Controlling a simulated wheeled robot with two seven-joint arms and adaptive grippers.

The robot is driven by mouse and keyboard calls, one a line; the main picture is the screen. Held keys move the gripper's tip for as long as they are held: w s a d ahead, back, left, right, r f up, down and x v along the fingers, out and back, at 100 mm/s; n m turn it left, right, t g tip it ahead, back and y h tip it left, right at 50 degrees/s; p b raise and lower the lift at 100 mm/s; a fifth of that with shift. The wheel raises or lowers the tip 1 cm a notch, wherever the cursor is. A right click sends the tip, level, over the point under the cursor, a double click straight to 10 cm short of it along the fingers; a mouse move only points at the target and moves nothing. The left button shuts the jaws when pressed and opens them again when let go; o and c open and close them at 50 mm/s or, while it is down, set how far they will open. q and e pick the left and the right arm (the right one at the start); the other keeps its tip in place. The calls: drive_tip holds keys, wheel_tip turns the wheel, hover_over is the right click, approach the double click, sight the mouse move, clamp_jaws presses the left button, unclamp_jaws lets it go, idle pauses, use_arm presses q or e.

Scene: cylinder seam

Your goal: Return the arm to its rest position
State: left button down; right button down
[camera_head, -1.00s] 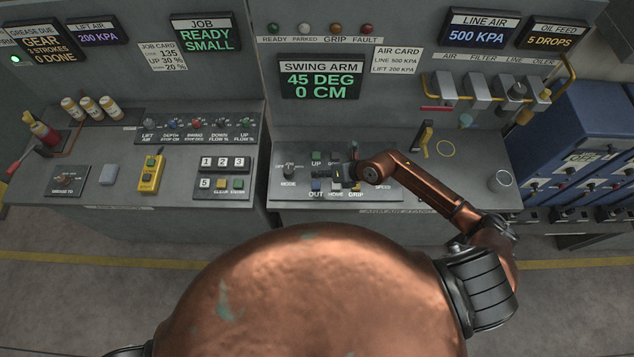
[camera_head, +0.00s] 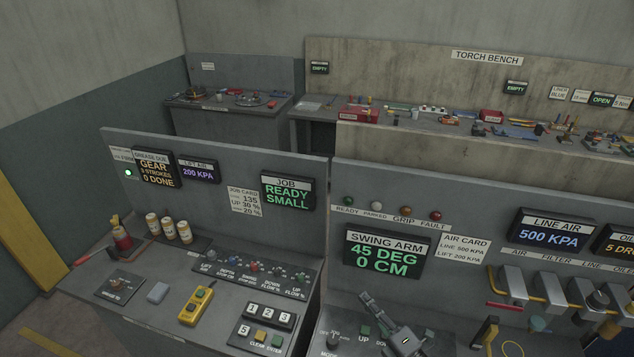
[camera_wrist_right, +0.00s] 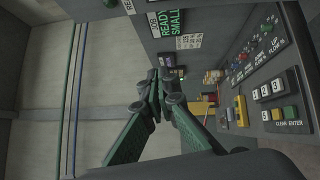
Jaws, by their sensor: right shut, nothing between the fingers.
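My right gripper (camera_head: 367,298) is at the bottom of the head view, in front of the swing arm panel, shut and empty. It also shows in the right wrist view (camera_wrist_right: 158,75), fingers together, in the air, touching nothing that I can see. The swing arm display (camera_head: 383,258) reads 45 DEG, 0 CM. Above it are a green ready lamp (camera_head: 348,201), a pale parked lamp (camera_head: 376,206), an orange grip lamp (camera_head: 405,211) and a red fault lamp (camera_head: 435,215). The swing arm buttons below are mostly hidden by my gripper or cut off. My left gripper is not in view.
The left console (camera_head: 140,318) holds a yellow button box (camera_head: 196,304), a keypad (camera_head: 265,328) and several canisters (camera_head: 168,228). Air filter units (camera_head: 546,288) project from the right panel. A torch bench (camera_head: 480,141) with tools stands behind.

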drive_tip(key=s+d+m+t+h, duration=0.1)
drive_tip(key=d+m+t+h, duration=0.1)
drive_tip(key=d+m+h, duration=1.45)
drive_tip(key=s+d+f+m+g+y, duration=0.2)
drive_tip(key=s+d+f+m+g, duration=0.45)
drive_tip(key=s+d+f, duration=0.45)
drive_tip(key=s+a+f+m+g+y, duration=0.1)
drive_tip(key=s+a+f+g+y, duration=0.2)
drive_tip(key=s+f, duration=0.45)
drive_tip(key=s+a+f+m+g+y, duration=0.1)
drive_tip(key=s+a+f+m+g, duration=0.15)
drive_tip(key=s+f+g, duration=0.5)
drive_tip(key=s+a+f+n+t+b, duration=0.2)
drive_tip(key=f+b, duration=0.7)
drive_tip(key=f, duration=2.9)
drive_tip(key=s+f+g+b, duration=0.2)
drive_tip(key=s+f+b, duration=0.6)
drive_tip(key=s+f, duration=1.2)
wheel_tip(320, 180, down, 5)
drive_tip(key=shift+s+d+y, duration=0.15)
drive_tip(key=shift+s+y, duration=0.2)
drive_tip(key=shift+s, duration=0.05)
